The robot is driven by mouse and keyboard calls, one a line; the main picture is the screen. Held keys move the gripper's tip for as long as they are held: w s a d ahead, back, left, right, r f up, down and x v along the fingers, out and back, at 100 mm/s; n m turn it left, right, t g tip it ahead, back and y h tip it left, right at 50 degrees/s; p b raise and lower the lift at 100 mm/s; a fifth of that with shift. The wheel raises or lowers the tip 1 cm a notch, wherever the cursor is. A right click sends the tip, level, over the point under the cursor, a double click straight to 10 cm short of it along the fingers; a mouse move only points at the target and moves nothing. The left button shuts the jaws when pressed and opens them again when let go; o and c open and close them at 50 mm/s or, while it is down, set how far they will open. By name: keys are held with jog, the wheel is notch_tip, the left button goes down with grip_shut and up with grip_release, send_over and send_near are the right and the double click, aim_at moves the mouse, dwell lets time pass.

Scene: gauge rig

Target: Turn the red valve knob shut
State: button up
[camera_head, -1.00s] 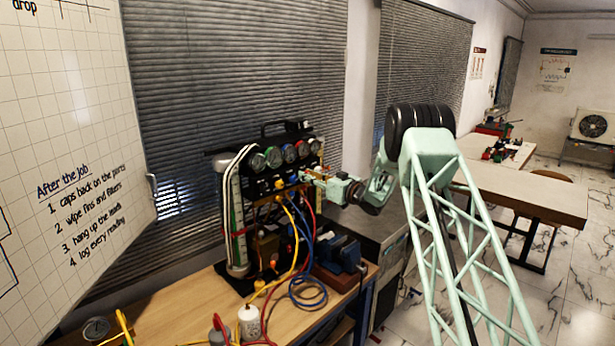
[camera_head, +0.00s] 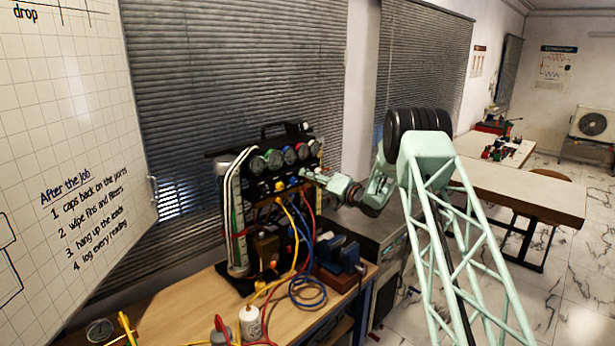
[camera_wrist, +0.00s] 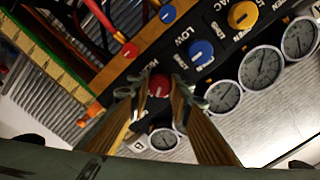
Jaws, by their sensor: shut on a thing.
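The red valve knob (camera_wrist: 159,86) sits on the dark face of the gauge rig, close to a row of round gauges in the wrist view. My gripper (camera_wrist: 160,88) is shut on the red knob, with one fingertip on each side of it. In the head view my gripper (camera_head: 308,176) reaches from the right to the right end of the rig (camera_head: 262,187), just below the gauges. The red knob cannot be made out there behind the fingers.
A blue knob (camera_wrist: 201,52) and a yellow knob (camera_wrist: 242,15) stand beside the red one. Yellow, blue and red hoses (camera_head: 296,250) hang below the rig. A blue vise (camera_head: 342,252) stands on the wooden bench (camera_head: 190,307). A whiteboard (camera_head: 70,130) is at left.

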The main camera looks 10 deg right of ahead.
jog(key=m+p, duration=0.2)
jog(key=m, duration=0.4)
dwell(0.6)
jog(key=o, duration=0.9)
jog(key=shift+v, duration=6)
